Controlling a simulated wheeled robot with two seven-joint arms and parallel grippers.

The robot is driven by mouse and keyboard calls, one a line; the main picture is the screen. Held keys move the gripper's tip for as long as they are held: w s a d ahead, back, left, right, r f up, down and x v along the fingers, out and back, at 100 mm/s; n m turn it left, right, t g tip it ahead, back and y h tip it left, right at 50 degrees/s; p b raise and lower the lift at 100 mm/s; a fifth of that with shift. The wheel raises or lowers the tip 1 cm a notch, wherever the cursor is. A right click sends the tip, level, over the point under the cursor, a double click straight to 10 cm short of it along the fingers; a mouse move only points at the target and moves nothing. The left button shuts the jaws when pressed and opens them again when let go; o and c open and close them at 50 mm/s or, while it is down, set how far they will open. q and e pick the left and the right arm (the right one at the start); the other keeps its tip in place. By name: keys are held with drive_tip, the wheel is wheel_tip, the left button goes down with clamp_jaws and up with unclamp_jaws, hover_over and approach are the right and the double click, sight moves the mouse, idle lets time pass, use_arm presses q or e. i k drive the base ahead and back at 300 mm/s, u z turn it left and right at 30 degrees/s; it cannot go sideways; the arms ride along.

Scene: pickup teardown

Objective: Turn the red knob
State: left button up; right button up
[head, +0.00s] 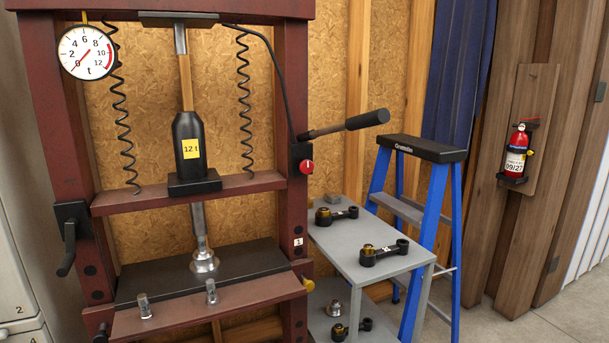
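The red knob (306,167) is small and round with a white pointer mark. It sits on a black box on the right upright of the dark red shop press (298,95), just below the pump lever. No gripper shows in the head view, so I cannot see where either one is relative to the knob. Nothing covers the knob.
A pump lever (350,123) with a black grip juts right above the knob. A grey table (352,247) with black arms on it stands right of the press. A blue stepladder (433,220) and a fire extinguisher (517,152) are further right. A round gauge (86,52) hangs upper left.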

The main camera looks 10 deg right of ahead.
sight(306, 166)
drive_tip(key=u, duration=0.85)
drive_tip(key=i, duration=0.9)
drive_tip(key=z, duration=0.8)
